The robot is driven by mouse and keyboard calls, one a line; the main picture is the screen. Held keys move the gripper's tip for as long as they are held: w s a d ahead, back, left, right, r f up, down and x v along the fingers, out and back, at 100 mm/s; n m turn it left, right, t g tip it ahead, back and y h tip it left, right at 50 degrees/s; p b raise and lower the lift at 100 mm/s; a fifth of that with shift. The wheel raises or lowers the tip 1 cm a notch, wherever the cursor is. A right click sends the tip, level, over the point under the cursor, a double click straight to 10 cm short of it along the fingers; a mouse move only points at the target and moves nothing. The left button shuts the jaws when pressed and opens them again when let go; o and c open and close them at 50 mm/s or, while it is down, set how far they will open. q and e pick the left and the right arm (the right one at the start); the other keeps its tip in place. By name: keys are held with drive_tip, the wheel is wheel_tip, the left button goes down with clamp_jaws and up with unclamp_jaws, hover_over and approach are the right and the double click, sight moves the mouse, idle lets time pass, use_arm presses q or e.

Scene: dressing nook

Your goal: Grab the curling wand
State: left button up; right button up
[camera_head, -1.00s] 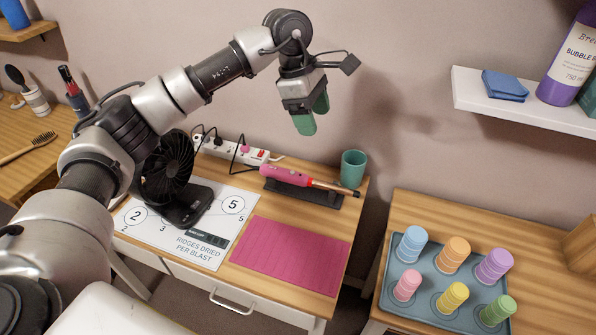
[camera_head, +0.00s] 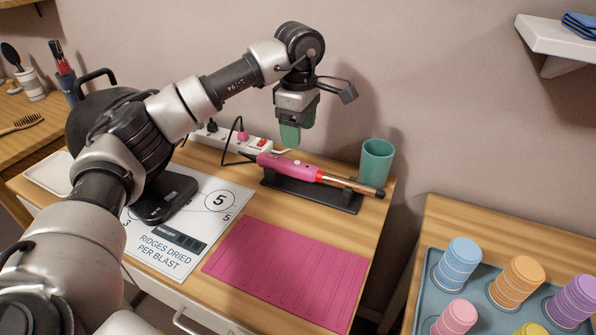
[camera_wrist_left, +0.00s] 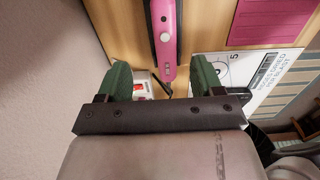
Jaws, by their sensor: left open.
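The curling wand (camera_head: 300,169) has a pink handle and a copper-coloured barrel. It lies on a black stand (camera_head: 318,196) at the back of the wooden table, barrel end to the right. My left gripper (camera_head: 290,134) is open and empty, pointing down above the handle end of the wand. In the left wrist view, the wand's pink handle (camera_wrist_left: 166,40) shows ahead, between the lines of the two green fingers of the gripper (camera_wrist_left: 160,80), with its cord end nearest. My right gripper is not in view.
A teal cup (camera_head: 376,163) stands just behind the barrel. A white power strip (camera_head: 235,142) lies behind the handle. A pink mat (camera_head: 285,270) and a printed sheet (camera_head: 185,235) lie in front. A black fan (camera_head: 165,197) stands left, partly hidden by my arm.

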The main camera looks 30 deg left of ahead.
sight(297, 162)
use_arm(q)
wheel_tip(297, 162, down, 3)
drive_tip(key=shift+r, duration=0.1)
drive_tip(key=f, duration=0.5)
drive_tip(key=shift+s+b, duration=0.35)
drive_tip(key=shift+b, duration=0.05)
drive_tip(key=shift+f, duration=0.1)
drive_tip(key=c, duration=1.2)
clamp_jaws()
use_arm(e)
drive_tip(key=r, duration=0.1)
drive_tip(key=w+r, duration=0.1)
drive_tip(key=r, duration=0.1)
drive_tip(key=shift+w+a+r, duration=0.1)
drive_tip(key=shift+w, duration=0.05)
use_arm(q)
drive_tip(key=shift+r, duration=0.2)
